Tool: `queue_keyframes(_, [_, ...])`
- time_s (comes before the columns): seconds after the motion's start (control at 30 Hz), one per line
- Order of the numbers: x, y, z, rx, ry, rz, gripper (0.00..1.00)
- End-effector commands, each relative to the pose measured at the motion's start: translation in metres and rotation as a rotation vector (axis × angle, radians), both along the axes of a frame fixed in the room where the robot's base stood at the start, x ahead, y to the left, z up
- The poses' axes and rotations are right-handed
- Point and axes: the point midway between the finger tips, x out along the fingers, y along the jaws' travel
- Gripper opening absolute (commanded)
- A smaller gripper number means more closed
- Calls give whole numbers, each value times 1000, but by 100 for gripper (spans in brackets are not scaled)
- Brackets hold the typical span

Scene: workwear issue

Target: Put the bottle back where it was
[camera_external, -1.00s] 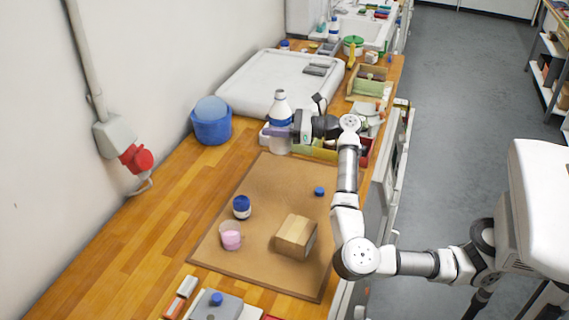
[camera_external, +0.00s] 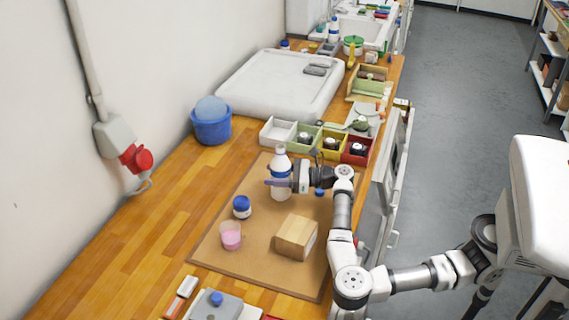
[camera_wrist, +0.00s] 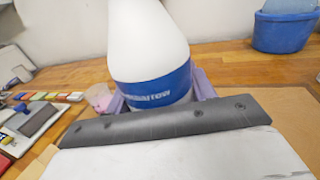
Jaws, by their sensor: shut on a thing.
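A white bottle (camera_external: 280,166) with a blue band is upright over the back part of the brown mat (camera_external: 265,265). My gripper (camera_external: 281,184) is shut on it around the band, coming from the right. In the wrist view the bottle (camera_wrist: 148,40) fills the middle, with the purple fingers on both sides of the blue band. I cannot tell whether its base touches the mat or is slightly above it.
On the mat are a blue-lidded jar (camera_external: 242,207), a cup of pink liquid (camera_external: 230,236), a wooden block (camera_external: 296,236) and a small blue cap (camera_external: 319,192). A row of coloured bins (camera_external: 268,136) stands behind. A blue bucket (camera_external: 211,127) stands left.

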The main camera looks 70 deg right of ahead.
Motion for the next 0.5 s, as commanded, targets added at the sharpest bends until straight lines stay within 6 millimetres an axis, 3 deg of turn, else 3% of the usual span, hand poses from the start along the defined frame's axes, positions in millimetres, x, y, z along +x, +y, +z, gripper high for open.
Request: queue_keyframes(0.5, [0,0,-48,0,-2,1,23])
